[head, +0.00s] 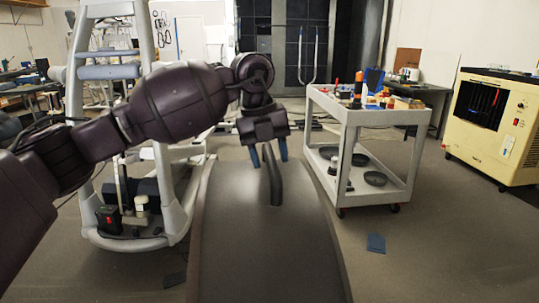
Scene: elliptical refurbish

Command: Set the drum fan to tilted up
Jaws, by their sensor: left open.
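The drum fan (262,250) shows as a large dark grey curved shell in the lower middle of the head view, close to me. A dark curved handle (274,185) rises from its upper part. My left gripper (269,154) is above the far end of the shell, with blue fingertips pointing down. The fingers are apart, and the handle's top appears between them in the picture. I cannot tell whether they touch it. The fan's grille and stand are hidden. My right gripper is out of view.
A grey cart (365,115) with tools on top stands right of the fan. A light grey frame machine (170,200) stands close on the left. A cream heater-like unit (492,125) is at far right. A blue piece (376,243) lies on otherwise open floor at right.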

